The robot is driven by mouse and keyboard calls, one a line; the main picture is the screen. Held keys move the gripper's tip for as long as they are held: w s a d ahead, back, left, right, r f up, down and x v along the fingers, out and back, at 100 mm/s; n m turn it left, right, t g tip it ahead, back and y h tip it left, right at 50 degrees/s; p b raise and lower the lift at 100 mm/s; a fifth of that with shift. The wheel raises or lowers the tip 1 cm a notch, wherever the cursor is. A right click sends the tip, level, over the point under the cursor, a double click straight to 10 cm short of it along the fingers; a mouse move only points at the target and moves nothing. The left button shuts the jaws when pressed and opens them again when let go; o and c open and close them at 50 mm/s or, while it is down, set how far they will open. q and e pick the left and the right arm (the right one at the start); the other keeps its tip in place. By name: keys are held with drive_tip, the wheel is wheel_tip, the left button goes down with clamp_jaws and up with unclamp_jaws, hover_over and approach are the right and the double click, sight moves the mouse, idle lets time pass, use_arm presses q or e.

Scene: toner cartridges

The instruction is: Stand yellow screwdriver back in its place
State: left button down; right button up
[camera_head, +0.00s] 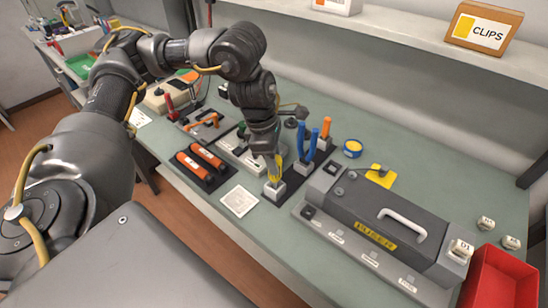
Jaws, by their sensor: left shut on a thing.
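The yellow screwdriver (274,176) is upright beneath my left gripper (271,155), which is shut on its upper part. The screwdriver's lower end is at a small pale block holder (274,191) at the front of a dark mat. I cannot tell whether it is fully seated in the holder. Behind it, blue-handled tools (306,140) and an orange-handled tool (326,128) stand upright in similar holders. The fingers partly hide the yellow handle. My right gripper is not in view.
A large grey unit with a white handle (403,222) lies to the right. Orange and black cartridges (199,169) lie to the left. A white square pad (240,201) lies at the front. A red bin (499,286) is at far right. A shelf (400,36) runs behind.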

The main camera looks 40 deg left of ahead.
use_arm(q)
drive_tip(key=shift+f+b, duration=0.45)
drive_tip(key=shift+f, duration=0.15)
idle(0.3)
drive_tip(key=c, duration=0.9)
unclamp_jaws()
drive_tip(key=shift+c, duration=0.2)
drive_tip(key=p+v, duration=0.1)
drive_tip(key=v, duration=1)
